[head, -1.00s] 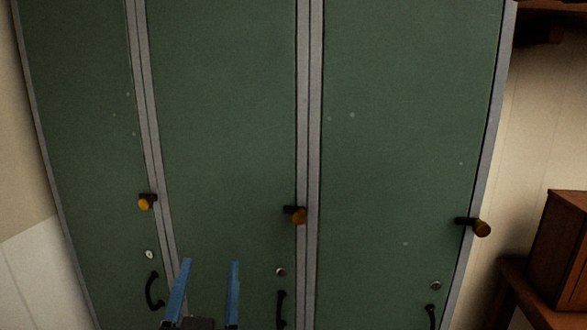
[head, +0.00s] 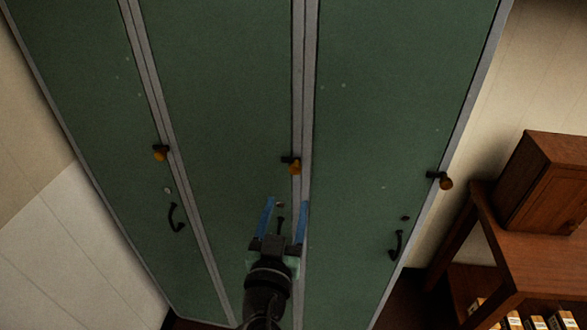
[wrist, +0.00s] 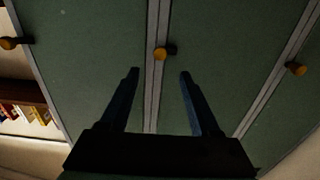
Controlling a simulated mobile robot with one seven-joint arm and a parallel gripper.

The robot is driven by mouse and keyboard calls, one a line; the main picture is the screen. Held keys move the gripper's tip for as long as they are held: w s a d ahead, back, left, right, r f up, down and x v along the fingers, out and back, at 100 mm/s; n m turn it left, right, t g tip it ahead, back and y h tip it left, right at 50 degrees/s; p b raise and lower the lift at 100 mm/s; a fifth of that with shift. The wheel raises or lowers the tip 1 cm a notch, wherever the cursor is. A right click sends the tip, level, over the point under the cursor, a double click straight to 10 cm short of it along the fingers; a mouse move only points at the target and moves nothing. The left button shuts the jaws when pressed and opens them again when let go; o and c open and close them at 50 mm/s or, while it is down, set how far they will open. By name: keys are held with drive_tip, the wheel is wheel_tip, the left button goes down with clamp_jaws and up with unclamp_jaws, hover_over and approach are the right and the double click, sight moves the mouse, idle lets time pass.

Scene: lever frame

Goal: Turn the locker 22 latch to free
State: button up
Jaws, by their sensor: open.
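Three green lockers stand side by side, each with a dark latch ending in an amber knob: left (head: 160,153), middle (head: 292,164) and right (head: 441,180). No number is readable, so I cannot tell which is locker 22. My gripper (head: 286,203) is open and empty, its blue fingers pointing at the middle locker just below its latch in the head view. In the wrist view, the middle knob (wrist: 160,54) shows beyond the gap between the fingertips, apart from them. The gripper partly hides the middle locker's handle.
Curved black handles hang on the left door (head: 176,218) and the right door (head: 396,246). A wooden table (head: 540,262) with a brown cabinet (head: 547,185) stands at the right, with boxes below. The upper door fronts are clear.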

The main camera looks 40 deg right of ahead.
sight(295, 171)
drive_tip(key=p+x, duration=0.2)
drive_tip(key=x, duration=0.7)
drive_tip(key=shift+w+d, duration=0.2)
drive_tip(key=shift+w, duration=0.05)
clamp_jaws()
